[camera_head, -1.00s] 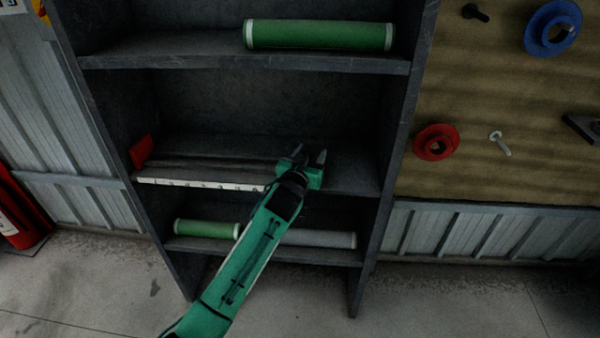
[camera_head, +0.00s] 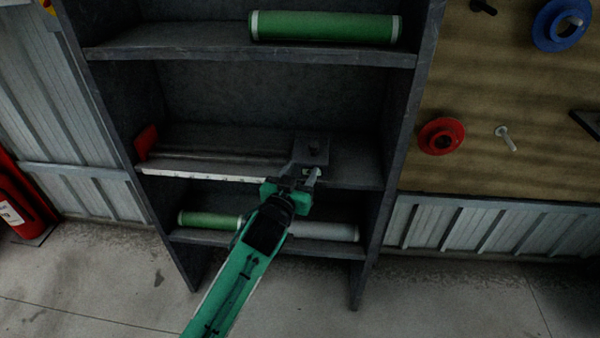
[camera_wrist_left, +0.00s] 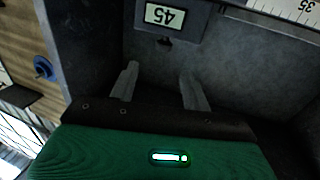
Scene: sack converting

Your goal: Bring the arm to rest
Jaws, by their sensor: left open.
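My left gripper (camera_head: 296,179) is open and empty, just in front of the middle shelf of the dark rack. In the left wrist view its two fingers (camera_wrist_left: 161,88) stand apart with nothing between them. A dark slider block (camera_head: 311,151) sits at the right end of a rail with a white scale strip (camera_head: 205,176) on that shelf. My right gripper is not in view.
A green roll (camera_head: 325,27) lies on the top shelf. A green roll (camera_head: 209,219) and a grey roll (camera_head: 322,232) lie on the lower shelf, partly behind my arm. A red end stop (camera_head: 146,142) stands left on the rail. Open floor lies in front.

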